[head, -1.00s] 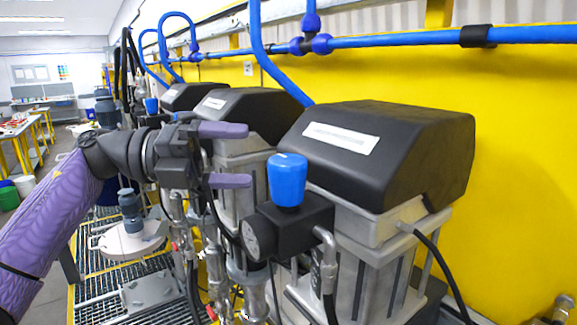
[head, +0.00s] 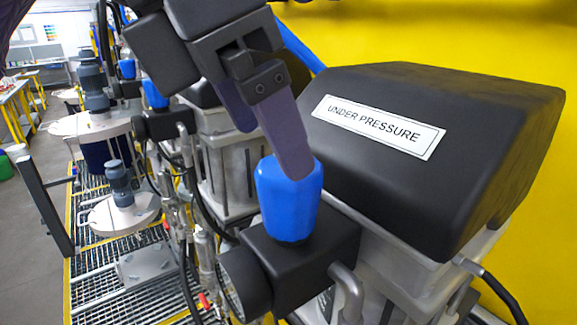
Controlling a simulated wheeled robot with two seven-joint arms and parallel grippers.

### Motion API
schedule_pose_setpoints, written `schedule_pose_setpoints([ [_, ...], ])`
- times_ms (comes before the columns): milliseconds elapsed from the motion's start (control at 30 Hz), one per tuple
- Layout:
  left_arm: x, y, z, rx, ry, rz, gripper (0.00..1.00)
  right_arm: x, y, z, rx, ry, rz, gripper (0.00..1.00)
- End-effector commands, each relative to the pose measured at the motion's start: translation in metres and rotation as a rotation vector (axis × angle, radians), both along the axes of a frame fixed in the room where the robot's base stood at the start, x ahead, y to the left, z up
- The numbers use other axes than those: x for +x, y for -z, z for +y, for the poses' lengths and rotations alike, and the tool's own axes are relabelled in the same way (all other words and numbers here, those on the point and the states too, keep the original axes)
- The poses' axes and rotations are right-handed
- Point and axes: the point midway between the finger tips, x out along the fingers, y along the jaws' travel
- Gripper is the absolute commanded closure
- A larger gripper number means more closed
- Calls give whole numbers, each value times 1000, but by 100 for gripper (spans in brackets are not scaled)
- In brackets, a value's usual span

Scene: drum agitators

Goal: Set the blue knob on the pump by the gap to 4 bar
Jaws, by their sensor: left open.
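A blue knob (head: 289,205) stands upright on the black regulator block (head: 300,265) of the nearest pump, whose black cover (head: 440,130) bears an "UNDER PRESSURE" label. My left gripper (head: 268,148) reaches down from the top with its purple fingers apart. The nearer fingertip overlaps the knob's top edge in the picture; I cannot tell whether it touches. The other finger is farther left and partly hidden. A round gauge (head: 240,284) sits on the block's left side, turned so that its reading cannot be seen. My right gripper is not in view.
More pumps stand in a row behind, with blue knobs (head: 155,94) and (head: 127,68). Hoses and fittings hang left of the near pump. A grey lidded drum with an agitator (head: 119,185) stands on the grating (head: 95,270). A yellow wall (head: 400,35) is behind.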

Motion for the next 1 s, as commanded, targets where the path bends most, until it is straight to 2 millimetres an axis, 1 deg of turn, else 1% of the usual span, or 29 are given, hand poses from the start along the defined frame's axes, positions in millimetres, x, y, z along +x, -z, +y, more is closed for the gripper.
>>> schedule_pose_setpoints([
  [33, 3, 13, -4, 0, 2, 5, 0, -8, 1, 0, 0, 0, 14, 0],
  [100, 9, 27, -9, 1, 0, 7, 0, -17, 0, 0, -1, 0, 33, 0],
  [167, 11, 37, -13, -1, 1, 8, 0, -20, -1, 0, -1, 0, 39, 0],
  [233, 13, 46, -16, 0, 1, 8, 0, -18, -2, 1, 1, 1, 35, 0],
  [300, 14, 52, -18, -2, 0, 8, 0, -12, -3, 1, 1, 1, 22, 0],
  [400, 15, 54, -19, -3, 1, 6, 0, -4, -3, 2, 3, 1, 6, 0],
  [567, 15, 54, -19, -4, 0, 7, 0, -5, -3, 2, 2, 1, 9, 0],
  [667, 15, 54, -19, -3, 0, 6, 19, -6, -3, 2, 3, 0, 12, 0],
  [700, 15, 54, -19, -4, 0, 7, 28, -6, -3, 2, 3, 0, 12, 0],
  [867, 15, 54, -19, -4, 0, 5, 61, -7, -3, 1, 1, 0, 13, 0],
  [900, 15, 54, -19, -4, 0, 5, 70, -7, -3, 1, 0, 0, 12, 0],
  [967, 15, 54, -19, -4, 0, 5, 83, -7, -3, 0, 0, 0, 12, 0],
  [1000, 15, 54, -19, -4, 0, 5, 83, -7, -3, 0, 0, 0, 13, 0],
])
